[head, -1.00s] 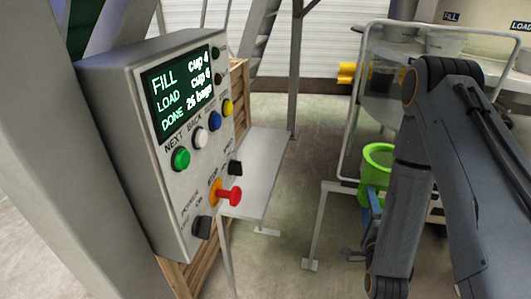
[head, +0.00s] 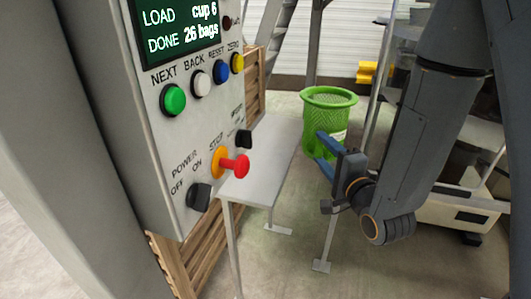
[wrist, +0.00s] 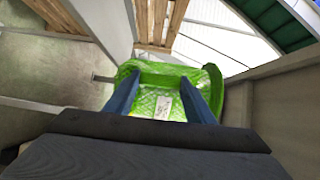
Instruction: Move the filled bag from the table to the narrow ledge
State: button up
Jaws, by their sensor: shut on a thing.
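The bag (head: 328,103) is a bright green mesh tub shape with a thick rim and a pale label, upright in the head view. My gripper (head: 322,155) has blue fingers and is shut on it. In the wrist view the bag (wrist: 155,78) sits between the two blue fingers, its label showing. Its contents cannot be made out. A narrow grey ledge-like surface (head: 262,165) on thin legs stands left of the bag. The bag is beside or just past its right edge; contact cannot be told. No other table is clearly identifiable.
A control panel (head: 190,140) with coloured buttons and a red stop knob stands close at left, by the grey surface. Wooden crates (head: 195,245) stand below and behind it. A metal stair post (head: 314,50) rises behind. Open floor (head: 300,225) lies right of the surface.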

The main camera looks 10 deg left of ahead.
jog(key=shift+a+r, duration=0.1)
jog(key=shift+a, duration=0.3)
jog(key=w+a+p, duration=0.1)
jog(key=a+p, duration=0.4)
jog(key=a, duration=1.4)
jog(key=shift+w+a+f+p, duration=0.15)
jog(key=shift+f+p, duration=0.35)
jog(key=shift+f, duration=1.25)
jog(key=shift+w+a+f+p, duration=0.1)
jog(key=shift+f+p, duration=0.35)
jog(key=shift+f, duration=1.3)
jog(key=o, duration=1.4)
jog(key=shift+f, duration=0.1)
jog(key=shift+o, duration=0.2)
jog(key=b+v, duration=0.3)
jog(key=v, duration=0.9)
